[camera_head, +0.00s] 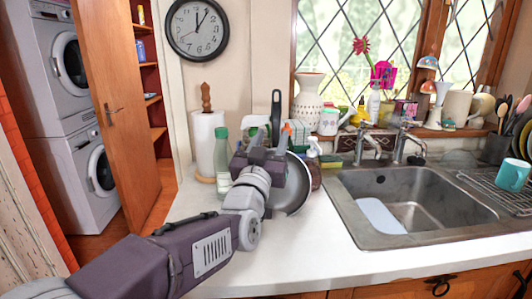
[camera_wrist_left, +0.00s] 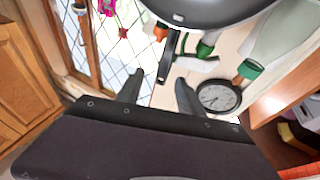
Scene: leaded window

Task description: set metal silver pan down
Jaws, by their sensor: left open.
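The silver pan (camera_head: 297,190) is on the white counter, left of the sink. It looks tilted up on edge, with its black handle (camera_head: 276,108) pointing upward. My left gripper (camera_head: 269,137) is in front of it and hides much of it. In the left wrist view the pan (camera_wrist_left: 205,12) is at the top edge, and its handle (camera_wrist_left: 170,52) reaches down to between the fingertips. The left gripper (camera_wrist_left: 160,80) is open there; I cannot tell whether a finger touches the handle. My right gripper is not in view.
Bottles, including a green-capped one (camera_head: 221,150), and a paper towel roll (camera_head: 207,140) stand close to the left of the pan. A spray bottle (camera_head: 314,165) is at its right. The steel sink (camera_head: 440,200) lies further right. The front counter (camera_head: 300,245) is clear.

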